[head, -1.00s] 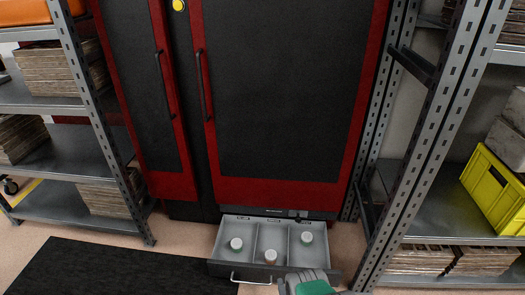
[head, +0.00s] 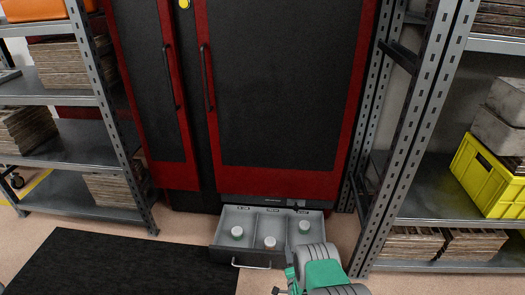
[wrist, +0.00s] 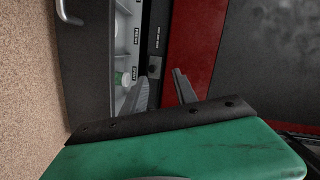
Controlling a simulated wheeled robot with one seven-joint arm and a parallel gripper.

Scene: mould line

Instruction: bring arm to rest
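My gripper (wrist: 160,82) shows in the wrist view with its two grey fingers apart and nothing between them. It is beside the open drawer (head: 240,257) at the foot of the red and black cabinet (head: 285,90). In the head view my arm, grey and green, is folded low at the bottom, right of the drawer front. The drawer has three compartments, each with a white-capped container: left (head: 237,232), middle (head: 270,242) and right (head: 305,227).
Metal shelving stands left (head: 70,145) and right (head: 430,170) of the cabinet. The right one holds a yellow crate (head: 480,178) and grey blocks. A black mat (head: 120,265) lies on the floor at front left.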

